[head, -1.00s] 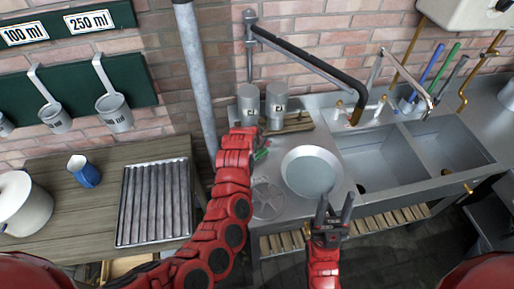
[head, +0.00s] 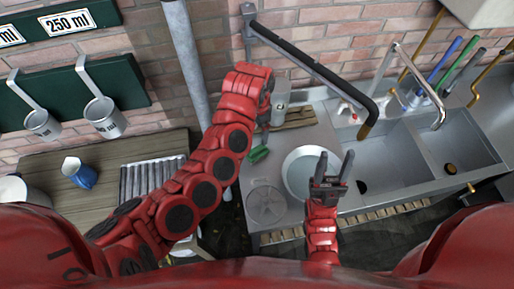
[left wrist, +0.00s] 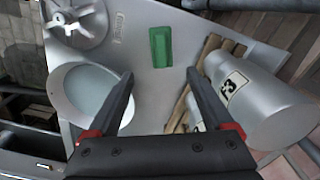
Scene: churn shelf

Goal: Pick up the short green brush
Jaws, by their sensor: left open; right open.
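The short green brush (head: 258,154) lies on the steel counter, left of the round pan. In the left wrist view the green brush (left wrist: 160,46) shows as a small rectangular block, ahead of and between my left fingertips. My left gripper (left wrist: 160,76) is open and empty, apart from the brush. In the head view my left gripper is mostly hidden behind my raised red wrist, above the back of the counter. My right gripper (head: 335,155) is open and empty, pointing up in front of the pan's right side.
A shallow pan (head: 308,170) and a round metal disc (head: 266,204) are on the counter near the brush.

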